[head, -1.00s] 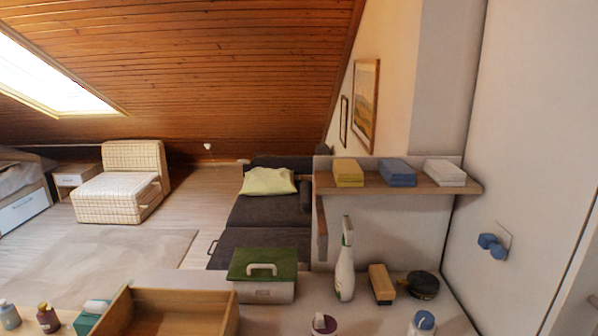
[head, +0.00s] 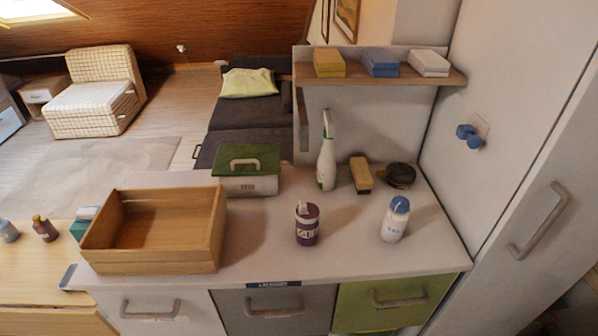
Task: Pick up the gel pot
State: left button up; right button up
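A dark purple pot (head: 307,226) with white lettering, which looks like the gel pot, stands upright on the white countertop (head: 345,250), right of the wooden box. Its lettering is too small to read surely. Something pale sticks up at its top. Neither of my grippers shows in the head view, and nothing touches the pot.
An open wooden box (head: 150,255) stands at left. A green-lidded box (head: 248,184), white spray bottle (head: 327,160), yellow-brown block (head: 361,176), dark round tin (head: 401,176) and blue-capped white bottle (head: 395,222) surround the pot. A shelf (head: 440,77) overhangs behind. Counter front is clear.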

aim_at(306, 226)
jog(key=k+l+u, duration=0.15)
jog(key=u, duration=0.2)
jog(key=k+l+u, duration=0.2)
jog(key=u, duration=0.15)
jog(key=k+l+u, duration=0.15)
jog(key=u, duration=0.2)
